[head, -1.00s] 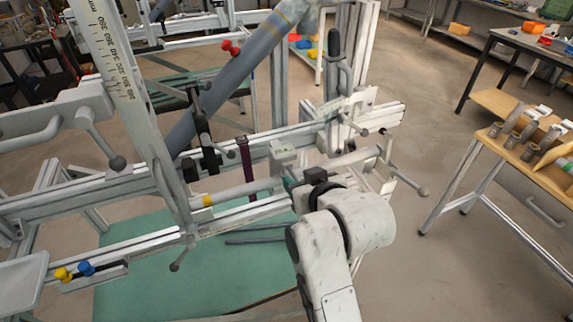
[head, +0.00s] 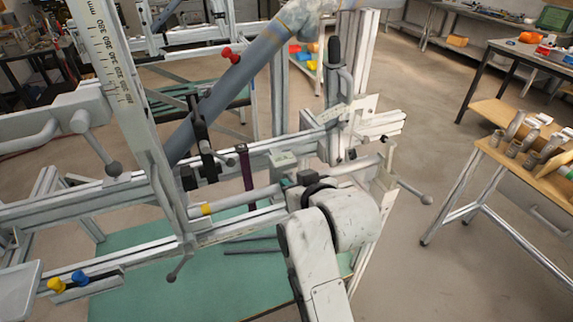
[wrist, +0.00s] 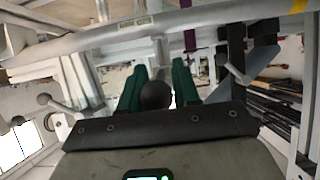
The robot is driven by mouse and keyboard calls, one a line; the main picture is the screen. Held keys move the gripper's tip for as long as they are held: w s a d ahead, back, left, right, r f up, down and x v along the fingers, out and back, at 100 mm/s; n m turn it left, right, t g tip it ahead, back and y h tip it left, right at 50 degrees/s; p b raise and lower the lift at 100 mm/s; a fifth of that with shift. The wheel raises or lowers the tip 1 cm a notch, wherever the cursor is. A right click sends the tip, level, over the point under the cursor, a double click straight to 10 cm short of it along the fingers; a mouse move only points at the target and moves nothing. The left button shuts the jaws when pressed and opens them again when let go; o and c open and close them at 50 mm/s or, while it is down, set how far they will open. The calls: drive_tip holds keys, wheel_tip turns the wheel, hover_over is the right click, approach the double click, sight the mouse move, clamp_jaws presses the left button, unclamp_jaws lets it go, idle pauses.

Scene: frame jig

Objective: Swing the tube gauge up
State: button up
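The tube gauge, which I take to be the pale round tube with a yellow band (head: 232,204), lies roughly level along the front of the frame in the head view. In the wrist view the tube (wrist: 200,20) crosses the top, with small labels and the yellow band at right. A short stem runs from it to a dark ball knob (wrist: 157,95). My gripper's green fingers (wrist: 160,84) stand on either side of this knob, with a small bright gap at its right. In the head view my wrist hides the fingers and knob.
The frame's upright with a scale (head: 125,90) and ball-ended levers stands at left. A thick grey diagonal tube (head: 235,85) rises behind. A ball-ended lever (head: 410,190) sticks out right of my wrist. A bench with cylinders (head: 515,150) stands at right, beyond open floor.

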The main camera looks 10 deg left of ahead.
sight(293, 180)
drive_tip(key=shift+w+a+r+p, duration=0.1)
drive_tip(key=shift+w+r+p, duration=0.05)
drive_tip(key=shift+r+p, duration=1)
drive_tip(key=shift+c, duration=0.3)
clamp_jaws()
drive_tip(key=shift+w+a+r+p, duration=0.15)
drive_tip(key=shift+r+p, duration=0.25)
drive_tip(key=shift+r, duration=0.2)
drive_tip(key=shift+w+a+r+p, duration=0.15)
drive_tip(key=shift+r+p, duration=0.2)
drive_tip(key=shift+r, duration=0.25)
drive_tip(key=shift+w+a+r+p, duration=0.15)
drive_tip(key=shift+w+r+p, duration=0.15)
drive_tip(key=shift+r+p, duration=0.15)
drive_tip(key=shift+w+a+r+p, duration=0.1)
drive_tip(key=shift+w+r+p, duration=0.2)
drive_tip(key=shift+r, duration=0.2)
